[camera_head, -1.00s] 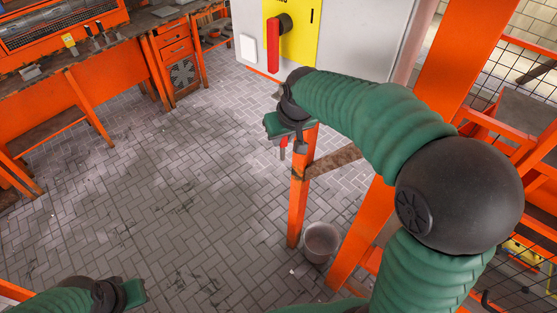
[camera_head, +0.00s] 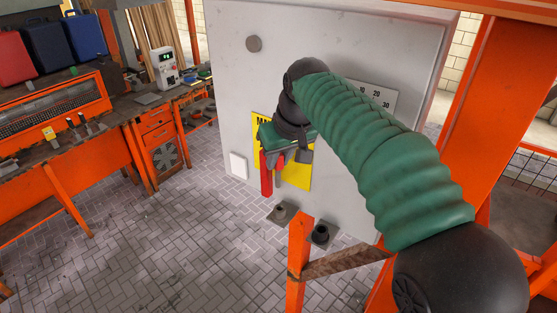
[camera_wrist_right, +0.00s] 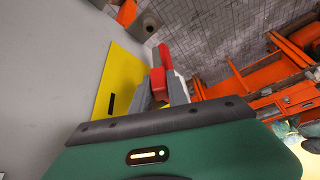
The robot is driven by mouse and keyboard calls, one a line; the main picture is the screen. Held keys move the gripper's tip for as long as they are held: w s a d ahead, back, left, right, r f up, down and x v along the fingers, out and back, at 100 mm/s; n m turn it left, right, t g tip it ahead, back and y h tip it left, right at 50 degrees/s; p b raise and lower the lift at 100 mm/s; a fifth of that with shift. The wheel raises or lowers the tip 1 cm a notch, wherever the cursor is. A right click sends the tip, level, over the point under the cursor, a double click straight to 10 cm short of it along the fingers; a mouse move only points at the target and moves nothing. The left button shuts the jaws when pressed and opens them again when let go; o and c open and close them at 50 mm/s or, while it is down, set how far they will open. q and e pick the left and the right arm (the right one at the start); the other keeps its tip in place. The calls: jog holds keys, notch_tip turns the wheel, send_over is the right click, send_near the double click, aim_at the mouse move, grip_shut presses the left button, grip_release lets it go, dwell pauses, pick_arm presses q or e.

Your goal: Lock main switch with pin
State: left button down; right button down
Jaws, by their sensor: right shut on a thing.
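The main switch is a red handle (camera_head: 266,178) hanging down on a yellow plate (camera_head: 298,176) on the grey cabinet front. My right gripper (camera_head: 278,165) is in front of the plate, beside the upper part of the handle, and hides the knob. In the right wrist view my right gripper (camera_wrist_right: 170,92) is shut on a small red piece, seemingly the pin (camera_wrist_right: 158,86). The red handle (camera_wrist_right: 165,57) shows just beyond the fingertips, over the edge of the yellow plate (camera_wrist_right: 122,78). I cannot tell whether pin and handle touch. My left gripper is out of view.
The grey cabinet (camera_head: 225,70) has a white box (camera_head: 238,165) low on its front. An orange workbench (camera_head: 85,165) is at left. The floor between is clear.

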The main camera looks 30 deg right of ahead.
aim_at(279, 182)
jog(key=shift+w+d+f+b, duration=0.1)
jog(key=shift+d+f+b, duration=0.05)
jog(key=shift+f+b, duration=1.45)
jog(key=shift+w+d+f+b, duration=0.15)
jog(key=shift+f+b, duration=0.85)
jog(key=shift+f, duration=1.05)
jog(key=shift+d, duration=0.1)
jog(key=shift+d+f, duration=0.1)
jog(key=shift+d, duration=0.15)
jog(key=shift+a, duration=0.3)
jog(key=shift+f, duration=0.15)
jog(key=shift+d+f+b, duration=0.1)
jog(key=shift+f+b, duration=0.75)
jog(key=shift+f, duration=0.1)
